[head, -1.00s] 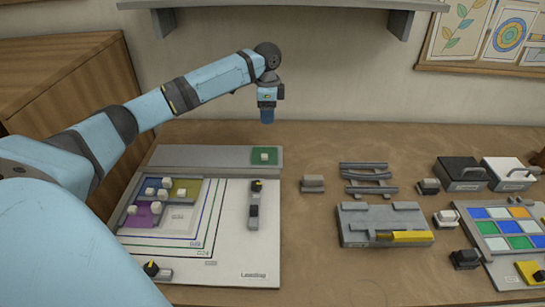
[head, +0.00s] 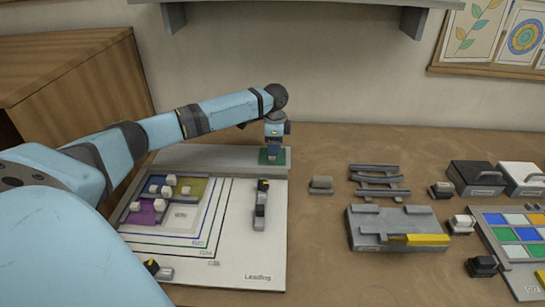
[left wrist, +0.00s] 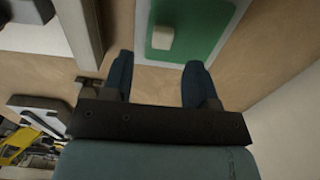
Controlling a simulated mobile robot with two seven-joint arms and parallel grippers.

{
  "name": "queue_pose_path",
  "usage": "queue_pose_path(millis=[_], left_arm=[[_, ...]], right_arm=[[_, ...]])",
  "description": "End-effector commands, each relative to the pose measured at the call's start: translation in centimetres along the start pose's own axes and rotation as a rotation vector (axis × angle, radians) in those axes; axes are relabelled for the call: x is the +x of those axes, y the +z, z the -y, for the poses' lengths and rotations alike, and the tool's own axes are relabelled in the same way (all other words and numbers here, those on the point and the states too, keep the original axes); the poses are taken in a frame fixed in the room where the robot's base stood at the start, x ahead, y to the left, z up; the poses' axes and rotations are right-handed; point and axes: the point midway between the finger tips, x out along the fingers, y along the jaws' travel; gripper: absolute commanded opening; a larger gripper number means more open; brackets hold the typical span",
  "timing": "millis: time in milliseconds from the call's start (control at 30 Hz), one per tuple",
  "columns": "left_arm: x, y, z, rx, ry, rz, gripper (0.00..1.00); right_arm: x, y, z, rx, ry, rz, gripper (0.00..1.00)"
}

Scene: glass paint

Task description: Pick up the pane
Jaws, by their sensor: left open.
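A green pane (head: 282,158) lies on the raised grey ledge at the back right of the assembly board. My left gripper (head: 272,145) is pointing down over it and hides most of it, including its knob, in the head view. In the left wrist view the pane (left wrist: 213,25) shows with its pale knob (left wrist: 163,37), just beyond the fingertips. There the left gripper (left wrist: 159,64) is open with nothing between its blue fingers. A purple pane (head: 145,216) and a yellow pane (head: 198,186) with white knobs lie in the board's corner. My right gripper is not in view.
The white board (head: 235,255) carries a dark-tipped clamp (head: 261,205). To the right stand a small grey block (head: 321,185), a rack (head: 379,182), a grey fixture with a yellow bar (head: 418,240) and a tray of coloured tiles (head: 490,222). A shelf (head: 300,3) hangs above.

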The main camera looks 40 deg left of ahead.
Motion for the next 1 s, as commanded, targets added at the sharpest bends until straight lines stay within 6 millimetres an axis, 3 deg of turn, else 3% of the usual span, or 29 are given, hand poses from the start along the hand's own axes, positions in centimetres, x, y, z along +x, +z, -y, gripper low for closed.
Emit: queue_pose_path(millis=[233, 533, 567, 700, 800, 1000], left_arm=[[3.7, 0.3, 0.1, 0.0, 0.003, 0.002, 0.53], [4.3, 0.3, 0.1, 0.001, 0.001, 0.001, 0.53], [4.3, 0.3, 0.1, 0.001, 0.001, 0.001, 0.51], [4.3, 0.3, 0.1, 0.001, 0.001, 0.001, 0.19], [4.3, 0.3, 0.1, 0.001, 0.001, 0.001, 0.0], [4.2, 0.3, 0.1, 0.0, 0.001, 0.001, 0.0]], right_arm=[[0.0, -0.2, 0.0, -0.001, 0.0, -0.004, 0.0], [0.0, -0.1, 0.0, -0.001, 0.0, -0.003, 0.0], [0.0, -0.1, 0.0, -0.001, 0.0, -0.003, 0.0], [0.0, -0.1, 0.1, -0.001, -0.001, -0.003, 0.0], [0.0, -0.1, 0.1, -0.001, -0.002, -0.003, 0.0], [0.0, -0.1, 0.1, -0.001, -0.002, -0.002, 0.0]])
